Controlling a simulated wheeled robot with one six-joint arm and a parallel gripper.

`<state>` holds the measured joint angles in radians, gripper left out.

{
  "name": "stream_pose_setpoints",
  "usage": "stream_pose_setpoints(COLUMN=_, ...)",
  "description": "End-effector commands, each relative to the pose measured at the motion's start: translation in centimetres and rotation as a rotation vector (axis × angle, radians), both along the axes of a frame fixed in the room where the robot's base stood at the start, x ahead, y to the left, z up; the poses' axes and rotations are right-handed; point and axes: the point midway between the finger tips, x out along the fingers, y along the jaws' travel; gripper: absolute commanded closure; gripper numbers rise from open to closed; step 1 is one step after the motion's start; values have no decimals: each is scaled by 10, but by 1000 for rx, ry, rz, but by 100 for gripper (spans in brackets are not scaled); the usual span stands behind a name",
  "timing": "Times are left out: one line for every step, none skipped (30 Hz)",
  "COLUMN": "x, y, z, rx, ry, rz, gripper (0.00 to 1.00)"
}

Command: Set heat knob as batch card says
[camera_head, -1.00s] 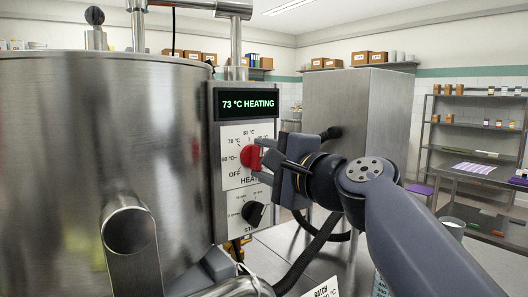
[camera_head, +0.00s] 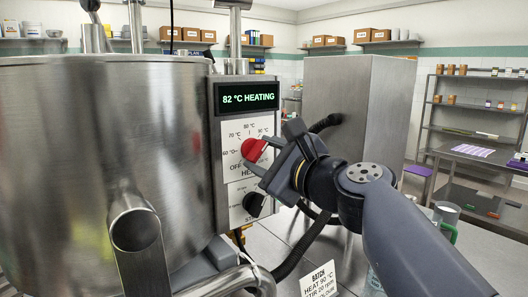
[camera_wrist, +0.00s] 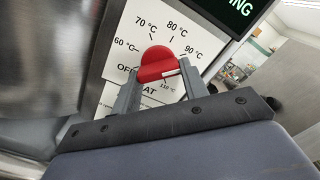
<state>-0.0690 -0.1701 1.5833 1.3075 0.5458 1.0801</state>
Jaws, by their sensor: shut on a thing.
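The red heat knob (camera_head: 251,151) sits on the white dial plate of the control panel. My gripper (camera_head: 262,157) is shut on it, one finger on each side. In the wrist view the knob (camera_wrist: 156,60) is between the fingers (camera_wrist: 158,88), and its white mark points right, toward the 90 °C side. The exact setting is hard to tell, as a finger covers part of the scale. The display (camera_head: 248,97) reads 82 °C HEATING. The batch card (camera_head: 320,281) at the bottom reads HEAT 90 °C and a STIR line that looks like 20 rpm.
A black stir knob (camera_head: 254,203) is just below my gripper. A large steel kettle (camera_head: 90,160) with a spout fills the left. A steel cabinet (camera_head: 365,120) stands behind my arm. A shelf rack (camera_head: 470,110) and table are at the far right.

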Motion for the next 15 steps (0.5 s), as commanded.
stream_pose_setpoints(x=0, y=0, z=-1, rx=4, ry=5, rz=0, gripper=81)
stream_pose_setpoints(x=0, y=0, z=-1, rx=5, ry=6, rz=1, gripper=81)
stream_pose_setpoints(x=0, y=0, z=-1, rx=7, ry=7, rz=1, gripper=81)
stream_pose_setpoints(x=0, y=0, z=-1, rx=9, ry=8, rz=1, gripper=81)
stream_pose_setpoints(x=0, y=0, z=-1, rx=9, ry=8, rz=1, gripper=81)
stream_pose_setpoints(x=0, y=0, z=-1, rx=10, ry=9, rz=1, gripper=81)
stream_pose_setpoints(x=0, y=0, z=-1, rx=10, ry=9, rz=1, gripper=81)
stream_pose_setpoints(x=0, y=0, z=-1, rx=10, ry=9, rz=1, gripper=81)
stream_pose_setpoints(x=0, y=0, z=-1, rx=10, ry=9, rz=1, gripper=81)
stream_pose_setpoints(x=0, y=0, z=-2, rx=10, ry=9, rz=1, gripper=81)
stream_pose_setpoints(x=0, y=0, z=-2, rx=10, ry=9, rz=1, gripper=81)
stream_pose_setpoints(x=0, y=0, z=-2, rx=9, ry=8, rz=1, gripper=81)
stream_pose_setpoints(x=0, y=0, z=-2, rx=8, ry=9, rz=0, gripper=81)
stream_pose_setpoints(x=0, y=0, z=-2, rx=8, ry=9, rz=0, gripper=81)
stream_pose_setpoints(x=0, y=0, z=-2, rx=8, ry=9, rz=0, gripper=55)
